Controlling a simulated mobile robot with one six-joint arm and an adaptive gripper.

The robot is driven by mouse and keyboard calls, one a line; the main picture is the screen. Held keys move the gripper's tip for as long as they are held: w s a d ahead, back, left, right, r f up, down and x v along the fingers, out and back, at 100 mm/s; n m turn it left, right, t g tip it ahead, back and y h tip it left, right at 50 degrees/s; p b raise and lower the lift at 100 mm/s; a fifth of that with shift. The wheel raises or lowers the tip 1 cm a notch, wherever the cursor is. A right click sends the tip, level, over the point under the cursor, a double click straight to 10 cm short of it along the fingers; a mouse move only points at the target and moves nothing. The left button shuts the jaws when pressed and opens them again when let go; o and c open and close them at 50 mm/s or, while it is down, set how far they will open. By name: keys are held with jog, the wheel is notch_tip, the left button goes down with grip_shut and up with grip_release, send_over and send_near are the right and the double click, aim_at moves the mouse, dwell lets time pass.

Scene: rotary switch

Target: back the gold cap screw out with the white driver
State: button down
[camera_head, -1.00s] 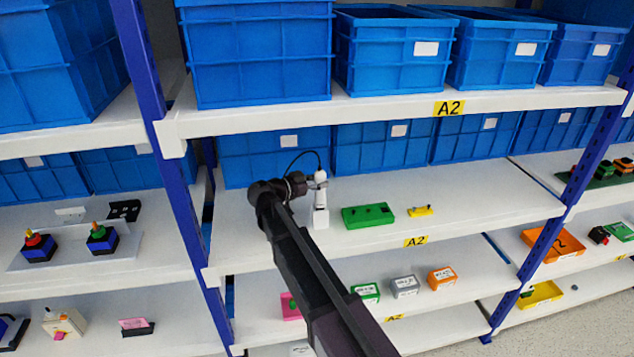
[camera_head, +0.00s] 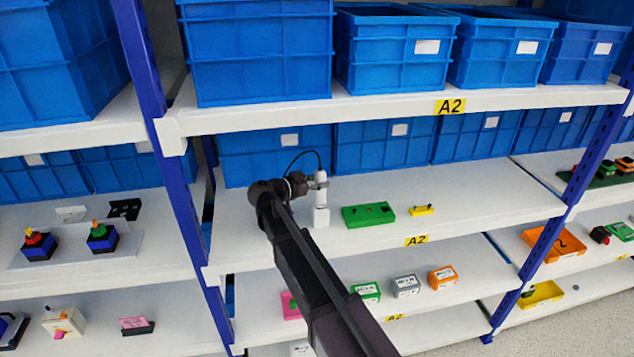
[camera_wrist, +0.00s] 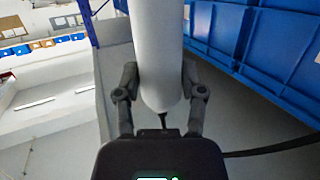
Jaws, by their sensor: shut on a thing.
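The white driver (camera_head: 321,192) stands upright in the head view, above or in a small white block (camera_head: 321,217) on the middle shelf; whether its lower end is clear of the block is hard to tell. My gripper (camera_head: 319,183) is shut on the driver's upper part. The wrist view also shows the white driver (camera_wrist: 160,50) between the two fingers of my gripper (camera_wrist: 160,85), with a short dark stub at its rounded end. A green block (camera_head: 368,215) lies to the right with small marks on top; I cannot make out the gold cap screw.
A small yellow piece (camera_head: 421,210) lies right of the green block. Blue bins (camera_head: 382,148) line the back of this shelf, and the upper shelf (camera_head: 380,112) hangs above. A thin black cable (camera_head: 305,153) arches over my gripper. The shelf's right part is clear.

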jog(key=shift+f, duration=0.25)
dwell(0.6)
jog(key=shift+c, duration=0.5)
grip_release()
jog(key=shift+r, duration=0.1)
